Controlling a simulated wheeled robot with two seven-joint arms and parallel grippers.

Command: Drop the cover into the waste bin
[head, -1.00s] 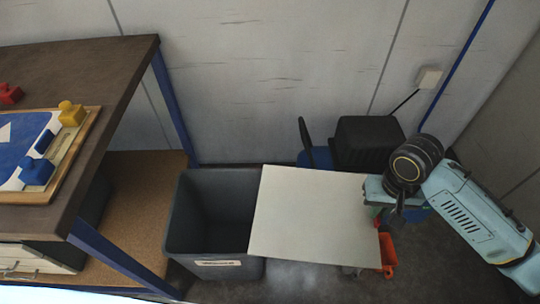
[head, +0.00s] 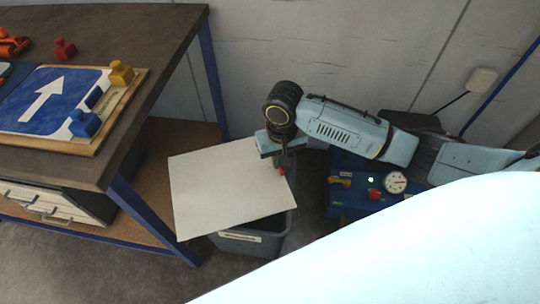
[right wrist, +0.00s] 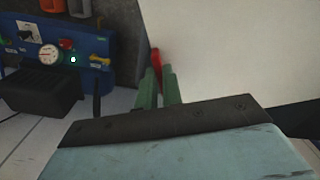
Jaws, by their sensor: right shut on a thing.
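The cover (head: 225,190) is a flat, pale, square sheet. My right gripper (head: 281,168) is shut on its right edge, where a small red part shows; in the right wrist view the fingers (right wrist: 158,88) are at the cover (right wrist: 230,55). The cover is held over the grey waste bin (head: 262,238) and hides most of its opening. The bin's labelled front and right rim show below and beside the cover. I cannot tell how high the cover is above the rim. My left gripper is not in view.
A workbench (head: 120,30) stands at the left with a blue arrow sign (head: 48,100) in a wooden tray and red, yellow and blue knobbed pieces. A blue machine with a gauge (head: 395,182) stands right of the bin. A white wall is behind.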

